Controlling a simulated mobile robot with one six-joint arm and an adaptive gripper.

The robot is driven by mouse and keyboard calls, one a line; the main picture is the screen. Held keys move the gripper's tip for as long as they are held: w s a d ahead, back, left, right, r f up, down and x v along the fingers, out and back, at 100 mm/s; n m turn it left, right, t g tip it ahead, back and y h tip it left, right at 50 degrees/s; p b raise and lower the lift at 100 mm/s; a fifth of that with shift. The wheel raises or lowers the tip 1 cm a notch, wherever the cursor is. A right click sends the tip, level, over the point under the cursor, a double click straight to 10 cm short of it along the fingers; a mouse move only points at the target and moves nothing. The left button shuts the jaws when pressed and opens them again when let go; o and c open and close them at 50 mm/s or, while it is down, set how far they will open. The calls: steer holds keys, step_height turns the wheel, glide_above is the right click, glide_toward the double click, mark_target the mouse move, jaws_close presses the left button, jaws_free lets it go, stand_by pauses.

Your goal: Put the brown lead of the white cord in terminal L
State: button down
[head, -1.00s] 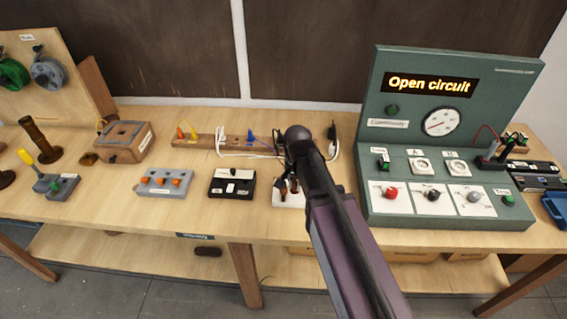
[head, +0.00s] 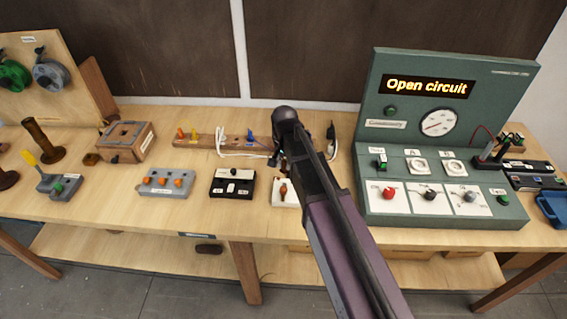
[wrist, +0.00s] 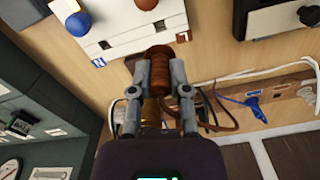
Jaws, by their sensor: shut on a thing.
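My gripper (wrist: 157,80) is shut on the ribbed brown grip of the brown lead (wrist: 158,76). In the wrist view the lead's end is close to the edge of the white terminal block (wrist: 125,40), between the blue N label (wrist: 98,62) and the brown L label (wrist: 183,37); contact cannot be told. The block has a blue knob (wrist: 78,24) and a brown knob (wrist: 146,3). In the head view my arm partly hides the block (head: 279,198), and my gripper (head: 276,157) is behind it. The white cord (head: 238,153) lies at the back.
A blue lead (wrist: 250,104) rests at the wooden strip (head: 205,141). A black switch box (head: 232,186) stands left of the block, and the green test panel (head: 442,210), reading "Open circuit", stands to the right.

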mark_target(284, 170)
steer(key=shift+f, duration=0.15)
steer(key=shift+f+b, duration=2.95)
steer(key=shift+b, duration=0.15)
steer(key=shift+f+b, duration=0.6)
steer(key=shift+f, duration=0.05)
steer(key=c, duration=0.5)
jaws_free()
steer(key=shift+r, duration=0.2)
